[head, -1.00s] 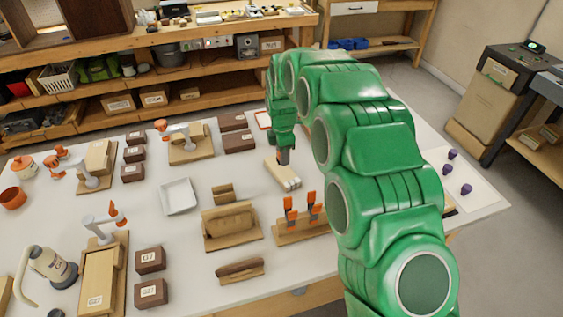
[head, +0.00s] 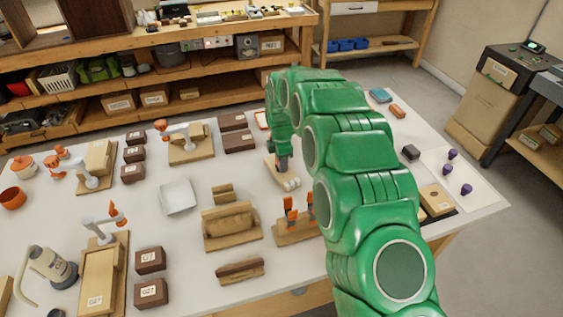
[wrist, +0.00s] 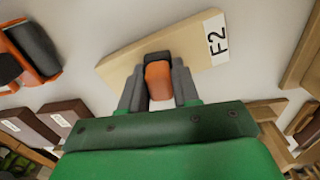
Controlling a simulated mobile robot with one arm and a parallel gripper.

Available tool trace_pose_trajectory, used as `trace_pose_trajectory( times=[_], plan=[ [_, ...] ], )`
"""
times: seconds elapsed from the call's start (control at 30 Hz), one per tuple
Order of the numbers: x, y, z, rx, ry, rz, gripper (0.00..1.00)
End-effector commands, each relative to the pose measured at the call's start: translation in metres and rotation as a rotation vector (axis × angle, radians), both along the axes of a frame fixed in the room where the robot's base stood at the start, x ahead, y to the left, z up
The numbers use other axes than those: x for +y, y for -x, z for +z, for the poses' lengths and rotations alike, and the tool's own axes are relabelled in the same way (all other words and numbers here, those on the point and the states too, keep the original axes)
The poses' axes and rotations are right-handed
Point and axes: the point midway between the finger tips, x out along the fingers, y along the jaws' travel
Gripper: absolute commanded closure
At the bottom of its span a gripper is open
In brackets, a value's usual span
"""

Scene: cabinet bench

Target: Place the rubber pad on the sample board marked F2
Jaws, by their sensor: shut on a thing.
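The sample board marked F2 (wrist: 195,52) is a pale wooden slab with a white label at its right end in the wrist view. In the head view it lies on the table (head: 271,172), partly hidden by my gripper. My gripper (wrist: 158,88) is shut on the rubber pad (wrist: 158,76), a small orange-brown piece held between the grey fingers. It is over the board in the wrist view. I cannot tell whether the pad touches the board. In the head view my gripper (head: 283,166) is low at the board, and the pad is hidden there.
Orange clamps on a wooden block (head: 296,230) stand close in front of the board. A wooden rack (head: 231,224) stands front left. Purple pieces (head: 447,170) stand on a white sheet at right.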

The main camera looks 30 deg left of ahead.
Motion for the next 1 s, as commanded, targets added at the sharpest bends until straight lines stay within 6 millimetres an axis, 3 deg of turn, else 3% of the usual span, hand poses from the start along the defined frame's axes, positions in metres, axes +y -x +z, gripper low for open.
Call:
trace_pose_trajectory(
  times=[0.17,0.2,0.37,0.77,1.0],
  plan=[
    [0.000,0.000,-0.003,0.001,0.001,0.000,0.99],
    [0.000,0.000,-0.003,0.001,0.001,0.000,0.66],
    [0.000,0.000,-0.003,0.001,0.001,0.000,0.44],
    [0.000,0.000,0.001,0.000,0.000,0.000,0.44],
    [-0.001,0.000,0.025,0.001,0.001,0.000,0.44]
  ],
)
